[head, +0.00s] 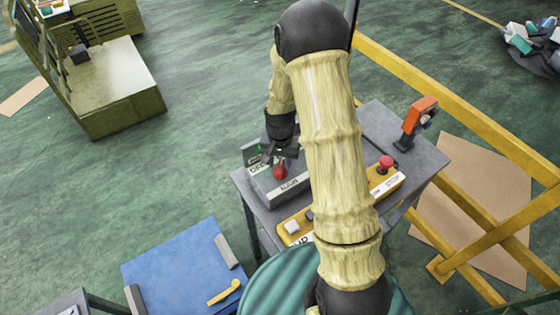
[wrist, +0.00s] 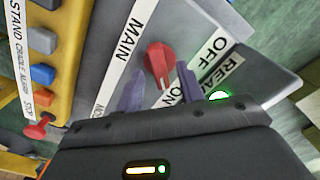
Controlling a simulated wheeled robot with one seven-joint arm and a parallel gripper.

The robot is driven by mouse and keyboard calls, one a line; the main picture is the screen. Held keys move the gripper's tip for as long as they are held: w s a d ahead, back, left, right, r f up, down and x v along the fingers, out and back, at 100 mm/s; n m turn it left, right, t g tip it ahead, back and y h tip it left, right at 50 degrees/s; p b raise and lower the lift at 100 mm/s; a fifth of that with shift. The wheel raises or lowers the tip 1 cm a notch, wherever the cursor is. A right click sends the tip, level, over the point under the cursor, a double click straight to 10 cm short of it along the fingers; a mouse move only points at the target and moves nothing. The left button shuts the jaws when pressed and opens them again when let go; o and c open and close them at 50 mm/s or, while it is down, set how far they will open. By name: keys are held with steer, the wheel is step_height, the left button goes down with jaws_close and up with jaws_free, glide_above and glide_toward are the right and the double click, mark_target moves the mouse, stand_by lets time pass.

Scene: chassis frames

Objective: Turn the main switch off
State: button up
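The main switch is a red rotary knob (wrist: 157,60) on a grey box labelled MAIN, with OFF and ON labels beside it. A pale mark on its lower end points toward the ON label side. In the head view the knob (head: 280,171) stands on the box at the table's left. My gripper (wrist: 160,72) is open, with one finger on each side of the knob's lower end in the wrist view. I cannot tell whether the fingers touch it. In the head view my gripper (head: 283,153) is just beyond the knob. A green lamp (wrist: 220,95) glows by the READY label, partly hidden.
A yellow control panel (head: 295,228) with several buttons and a red mushroom button (head: 386,163) is beside the box, partly hidden by my arm. An orange-headed device (head: 419,113) stands at the table's back right. A yellow rail (head: 455,107) runs behind. A blue board (head: 178,262) is lower left.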

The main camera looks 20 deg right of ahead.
steer(key=shift+f, duration=0.5)
jaws_close()
